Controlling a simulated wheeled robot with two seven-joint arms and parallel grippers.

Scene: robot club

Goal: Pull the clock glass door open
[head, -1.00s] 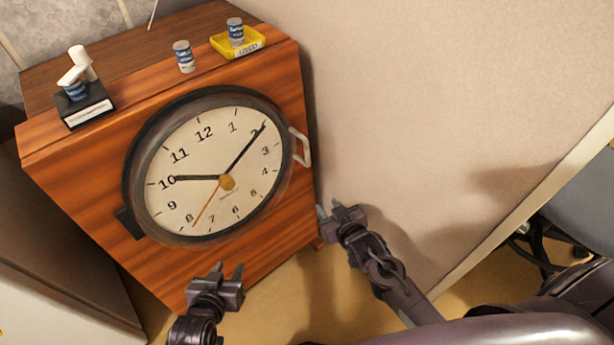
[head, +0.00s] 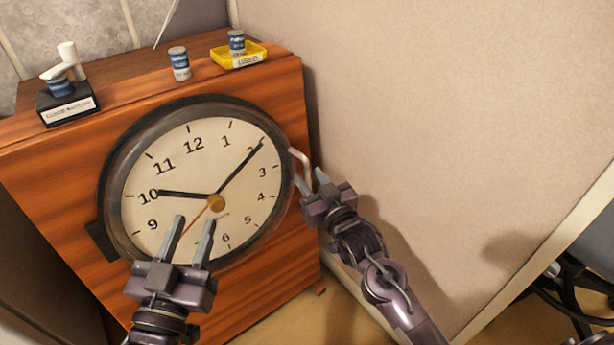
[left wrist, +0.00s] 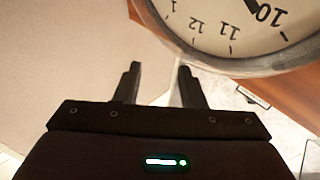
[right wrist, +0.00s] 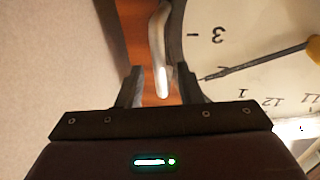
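The clock (head: 205,180) has a round glass door with a dark rim, set in the front of a wooden cabinet (head: 60,200). The door looks closed. A pale curved handle (head: 299,160) stands out at the rim's right side. My right gripper (head: 311,180) is open at the handle's lower end. In the right wrist view the handle (right wrist: 157,50) reaches down between the two open fingers, with gaps visible beside it. My left gripper (head: 193,238) is open and empty in front of the lower clock face. The left wrist view shows the clock's edge (left wrist: 235,65) beyond its fingers.
On the cabinet top are a black holder (head: 67,105) with a battery and white piece, a standing battery (head: 180,63), and a yellow tray (head: 238,57) labelled USED. A beige partition (head: 430,120) stands close on the right. A dark chair (head: 575,285) is at the far right.

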